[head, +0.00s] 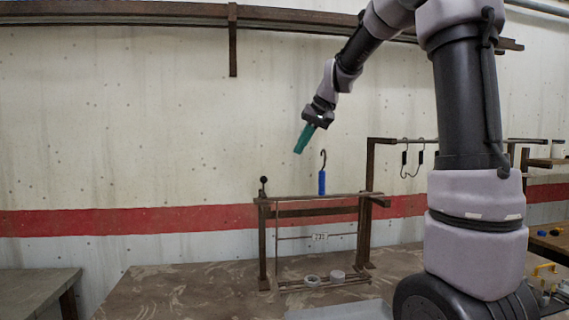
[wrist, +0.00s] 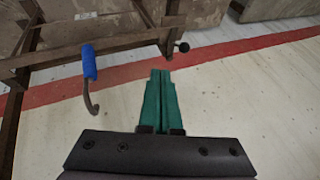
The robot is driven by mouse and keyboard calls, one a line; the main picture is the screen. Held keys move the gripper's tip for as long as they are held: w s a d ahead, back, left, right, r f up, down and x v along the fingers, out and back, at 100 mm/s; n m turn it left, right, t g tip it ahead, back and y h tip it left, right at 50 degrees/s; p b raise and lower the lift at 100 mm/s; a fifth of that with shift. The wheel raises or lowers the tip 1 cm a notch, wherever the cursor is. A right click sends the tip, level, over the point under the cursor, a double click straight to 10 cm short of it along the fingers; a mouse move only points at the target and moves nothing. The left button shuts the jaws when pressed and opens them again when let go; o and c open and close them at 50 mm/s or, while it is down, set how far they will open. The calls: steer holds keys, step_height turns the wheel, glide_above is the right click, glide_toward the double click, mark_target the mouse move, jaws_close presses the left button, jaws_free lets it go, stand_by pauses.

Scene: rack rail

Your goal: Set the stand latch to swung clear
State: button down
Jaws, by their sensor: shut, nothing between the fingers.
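The brown metal stand (head: 318,196) stands on the table, with a long rail along its top. At the rail's left end a short piece with a black ball knob (head: 263,181), which looks like the stand latch, points upward. The knob also shows in the wrist view (wrist: 183,46), just beyond and right of my fingertips. A hook with a blue handle (head: 322,183) stands upright at the rail, and appears left of my fingers in the wrist view (wrist: 89,62). My gripper (head: 299,151) has green fingers, shut and empty, above the rail and apart from knob and hook.
A small label reading like "230" (head: 320,237) hangs on the stand's lower bar. Two pale rings (head: 312,280) lie at its foot. Dark hooks (head: 412,158) hang from a rack at right. A wall shelf (head: 150,15) runs above. The space left of the stand is clear.

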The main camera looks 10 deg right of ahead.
steer(key=w+a+f, duration=0.4)
steer(key=a+f, duration=0.3)
steer(key=f, duration=0.1)
steer(key=shift+w+f, duration=0.35)
steer(key=shift+w, duration=0.05)
steer(key=shift+a, duration=0.1)
steer(key=shift+a, duration=0.15)
